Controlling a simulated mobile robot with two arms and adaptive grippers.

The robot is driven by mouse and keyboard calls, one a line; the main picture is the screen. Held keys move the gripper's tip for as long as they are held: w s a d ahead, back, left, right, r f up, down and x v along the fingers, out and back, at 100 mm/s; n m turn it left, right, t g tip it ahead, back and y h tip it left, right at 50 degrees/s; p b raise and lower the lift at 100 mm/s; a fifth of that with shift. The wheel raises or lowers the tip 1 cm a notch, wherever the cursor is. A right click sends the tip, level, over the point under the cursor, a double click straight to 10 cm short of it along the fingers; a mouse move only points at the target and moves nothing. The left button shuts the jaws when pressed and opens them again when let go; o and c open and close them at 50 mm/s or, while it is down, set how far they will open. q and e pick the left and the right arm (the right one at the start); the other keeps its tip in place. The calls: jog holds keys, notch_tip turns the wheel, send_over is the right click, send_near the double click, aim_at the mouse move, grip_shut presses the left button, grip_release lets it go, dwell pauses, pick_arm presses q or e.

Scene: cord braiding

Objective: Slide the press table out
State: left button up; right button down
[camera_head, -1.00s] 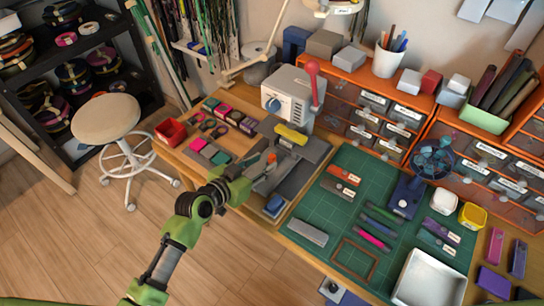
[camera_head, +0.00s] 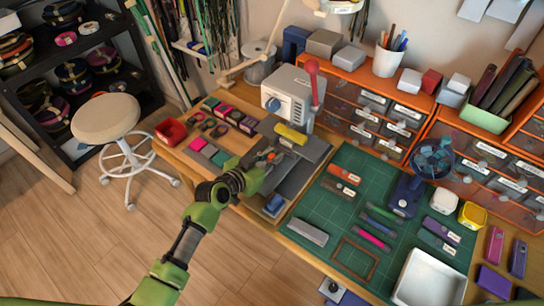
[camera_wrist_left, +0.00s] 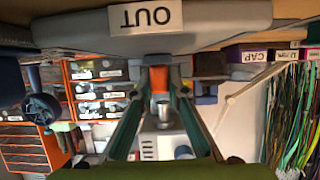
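The grey press (camera_head: 290,92) with a blue dial and a red lever stands at the back of the bench. Its grey press table (camera_head: 300,172) lies low in front of it, with a yellow piece (camera_head: 291,134) above. My left gripper (camera_head: 268,163) reaches in over the left part of the press table. In the left wrist view, its two fingers (camera_wrist_left: 160,88) stand apart on either side of an orange knob (camera_wrist_left: 158,73) and a metal post. I cannot tell whether they touch the knob. An "OUT" label (camera_wrist_left: 146,18) shows upside down there. My right gripper is not in view.
A green cutting mat (camera_head: 340,215) with colored strips lies right of the press. A white tray (camera_head: 428,280) is at the front right. Colored blocks and a red bin (camera_head: 171,131) lie to the left. A stool (camera_head: 106,120) stands on the floor at left.

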pick_arm(q)
jog(key=s+a, duration=0.2)
jog(key=s, duration=0.1)
jog(key=s+a+p, duration=0.1)
jog(key=s+a, duration=0.2)
jog(key=s, duration=0.1)
jog(key=s+a+p, duration=0.1)
jog(key=s+a, duration=0.1)
jog(key=s, duration=0.1)
jog(key=shift+s+a+f, duration=0.1)
jog(key=shift+s+a, duration=0.15)
jog(key=shift+a, duration=0.15)
grip_shut()
jog(key=o, duration=0.8)
grip_release()
jog(key=shift+o, duration=0.2)
jog(key=shift+s, duration=0.1)
jog(key=v, duration=1.2)
